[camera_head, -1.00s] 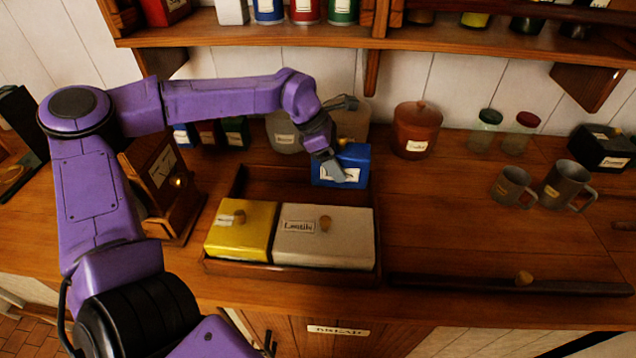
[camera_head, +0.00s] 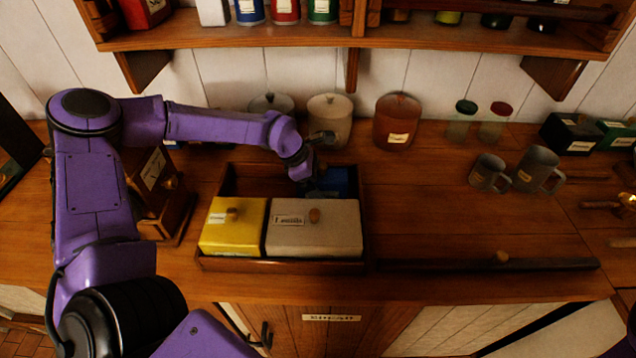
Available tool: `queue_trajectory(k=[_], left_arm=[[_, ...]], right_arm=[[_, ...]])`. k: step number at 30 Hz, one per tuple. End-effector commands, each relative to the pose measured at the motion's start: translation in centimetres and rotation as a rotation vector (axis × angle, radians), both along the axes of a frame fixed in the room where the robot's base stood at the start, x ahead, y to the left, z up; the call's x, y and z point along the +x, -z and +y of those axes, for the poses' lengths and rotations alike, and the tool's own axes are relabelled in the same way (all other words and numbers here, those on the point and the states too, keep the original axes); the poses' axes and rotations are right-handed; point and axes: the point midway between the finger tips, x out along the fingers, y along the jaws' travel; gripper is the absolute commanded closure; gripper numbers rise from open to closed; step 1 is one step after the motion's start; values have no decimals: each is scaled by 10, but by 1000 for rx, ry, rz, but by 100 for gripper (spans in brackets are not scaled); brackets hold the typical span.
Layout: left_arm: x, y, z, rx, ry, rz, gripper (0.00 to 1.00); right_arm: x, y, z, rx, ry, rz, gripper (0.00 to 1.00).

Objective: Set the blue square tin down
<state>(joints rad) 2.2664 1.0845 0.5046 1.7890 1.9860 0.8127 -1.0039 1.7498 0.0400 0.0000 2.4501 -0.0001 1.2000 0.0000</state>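The blue square tin (camera_head: 338,181) sits low inside the dark wooden tray (camera_head: 225,263), in its back right part behind the cream box. My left gripper (camera_head: 312,183) reaches down over the tin's left side and appears shut on it. The fingertips are dark and partly hidden, and I cannot see whether the tin touches the tray floor. A yellow box (camera_head: 235,238) and a larger cream box (camera_head: 330,238), both labelled, fill the tray's front. My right gripper is not in view.
Pale canisters (camera_head: 330,115) and a brown canister (camera_head: 397,122) stand behind the tray. Two mugs (camera_head: 537,168) stand to the right. A dark rail (camera_head: 480,265) lies along the counter's front. A shelf overhangs the back.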

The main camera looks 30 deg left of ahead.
Motion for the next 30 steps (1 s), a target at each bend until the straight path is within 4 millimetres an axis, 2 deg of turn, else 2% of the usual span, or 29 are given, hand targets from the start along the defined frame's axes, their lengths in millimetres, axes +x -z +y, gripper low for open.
queue_trajectory(k=[5, 8, 17, 19, 24, 30], left_arm=[[0, 0, 0, 0, 0, 0, 6], [0, -7, 1, -1, -1, 0, 6], [-15, -69, 25, -3, -3, 0, 6], [-18, -75, 32, -4, -4, -7, 6], [-27, -99, 45, -2, 0, -4, 6], [-30, -108, 49, -1, 0, -1, 6]], right_arm=[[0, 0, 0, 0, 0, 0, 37], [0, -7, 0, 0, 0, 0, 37], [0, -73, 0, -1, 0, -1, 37], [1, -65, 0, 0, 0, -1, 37], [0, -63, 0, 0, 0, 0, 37], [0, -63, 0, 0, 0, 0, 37]])
